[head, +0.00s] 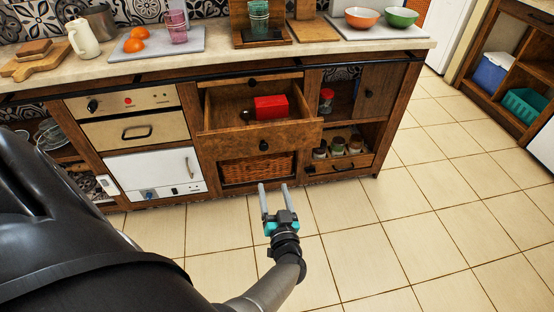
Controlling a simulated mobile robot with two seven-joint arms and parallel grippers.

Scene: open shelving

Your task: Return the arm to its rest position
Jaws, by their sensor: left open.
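My left gripper (274,190) is in the lower middle of the head view, in front of the wooden kitchen counter. Its two light fingers are apart and point toward the counter front, with nothing between them. The floor and the wicker basket front show beyond it. My left arm reaches in from the lower left and is partly hidden behind a large black part of my body. My right gripper is out of view.
An open drawer (262,136) holding a red box (271,107) juts out above a wicker basket (257,169). The counter top (350,46) carries bowls, cups and trays. Tiled floor (400,220) lies clear at right. Another shelf unit (525,62) stands at the far right.

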